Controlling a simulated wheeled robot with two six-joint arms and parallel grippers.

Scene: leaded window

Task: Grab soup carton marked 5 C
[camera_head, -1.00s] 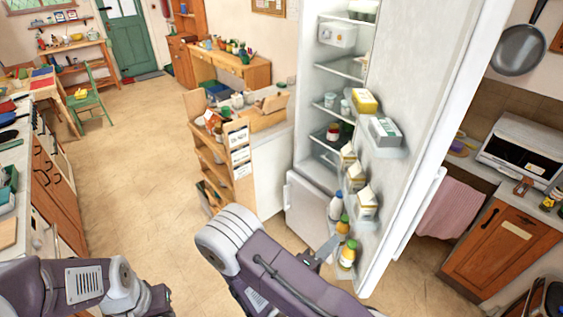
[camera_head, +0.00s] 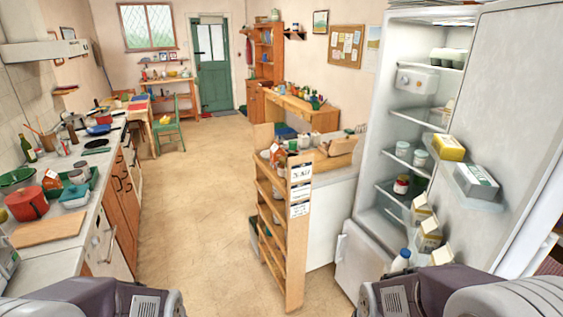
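Several white and tan gable-top cartons stand in the door shelves of the open fridge; one carton (camera_head: 428,237) is in the middle, one (camera_head: 420,209) behind it and one (camera_head: 443,255) in front of it. Their marks are too small to read, so I cannot tell which is marked 5 C. The lower part of the nearest carton is hidden by my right arm. Links of my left arm show at the bottom left and of my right arm at the bottom right. Neither gripper shows.
The open fridge door (camera_head: 510,130) stands at the right. A wooden shelf rack (camera_head: 294,240) stands left of the fridge, near a white counter (camera_head: 332,215). A cluttered worktop (camera_head: 30,262) runs along the left. The floor (camera_head: 200,220) between is clear.

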